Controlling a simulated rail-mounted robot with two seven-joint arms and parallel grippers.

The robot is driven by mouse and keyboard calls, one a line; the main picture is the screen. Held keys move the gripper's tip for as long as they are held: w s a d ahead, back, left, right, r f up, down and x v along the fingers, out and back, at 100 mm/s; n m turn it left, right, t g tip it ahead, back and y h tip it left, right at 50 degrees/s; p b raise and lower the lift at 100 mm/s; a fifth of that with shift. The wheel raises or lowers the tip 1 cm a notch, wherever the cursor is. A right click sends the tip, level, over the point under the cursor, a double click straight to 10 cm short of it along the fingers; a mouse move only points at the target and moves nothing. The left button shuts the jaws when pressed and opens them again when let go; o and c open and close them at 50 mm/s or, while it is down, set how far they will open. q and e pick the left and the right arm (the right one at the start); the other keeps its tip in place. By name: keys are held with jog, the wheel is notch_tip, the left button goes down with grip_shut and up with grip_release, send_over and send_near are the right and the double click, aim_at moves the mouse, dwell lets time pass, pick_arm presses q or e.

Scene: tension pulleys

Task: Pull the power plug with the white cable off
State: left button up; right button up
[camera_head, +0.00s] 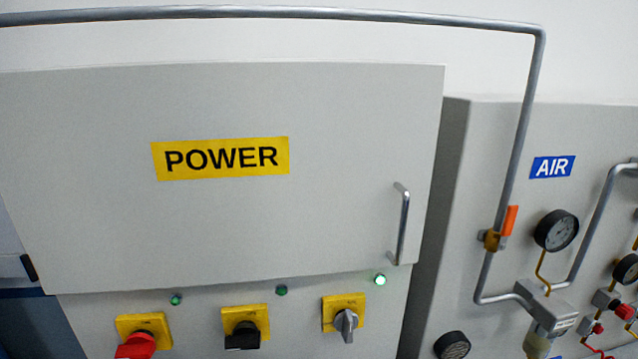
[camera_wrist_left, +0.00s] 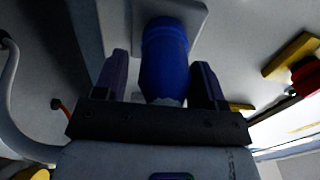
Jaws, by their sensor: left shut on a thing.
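In the left wrist view, a blue power plug (camera_wrist_left: 165,55) sits against a light grey socket plate (camera_wrist_left: 197,14). My left gripper (camera_wrist_left: 163,78) has its two dark fingers on either side of the plug and is shut on it. A small pale part (camera_wrist_left: 170,101) shows at the plug's near end; I cannot tell whether it is the white cable. The rest of the cable is hidden. The plug and my grippers are not in the head view. My right gripper is in neither view.
The head view shows a grey POWER cabinet (camera_head: 230,230) with a door handle (camera_head: 403,225), a red switch (camera_head: 135,346), a black switch (camera_head: 243,336) and a grey switch (camera_head: 346,324). An AIR panel (camera_head: 480,150) with gauges and pipes stands at right.

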pick_arm(q)
jog(key=shift+w+a, duration=0.2)
jog(key=shift+w, duration=0.05)
jog(key=c, duration=0.3)
jog(key=o, duration=1.1)
jog(key=shift+s+d+r, duration=0.15)
jog(key=shift+s+r, duration=0.1)
jog(key=shift+s, duration=0.1)
jog(key=shift+s+d+r, duration=0.1)
jog(key=shift+s+d, duration=0.05)
jog(key=shift+s, duration=0.45)
jog(key=shift+s+d, duration=0.1)
jog(key=shift+s, duration=0.5)
jog(key=shift+s+d+f+b, duration=0.1)
jog(key=shift+s+d+b, duration=0.25)
jog(key=shift+s, duration=1.5)
jog(key=shift+s+d+f+b, duration=0.1)
jog(key=shift+s+d+b, duration=0.25)
jog(key=shift+s, duration=1.5)
jog(key=shift+s+d+f+b, duration=0.15)
jog(key=shift+s+b, duration=0.35)
jog(key=shift+s, duration=1.35)
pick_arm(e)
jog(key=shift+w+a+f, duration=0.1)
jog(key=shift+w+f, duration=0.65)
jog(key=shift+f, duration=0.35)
pick_arm(q)
jog(key=shift+r, duration=0.1)
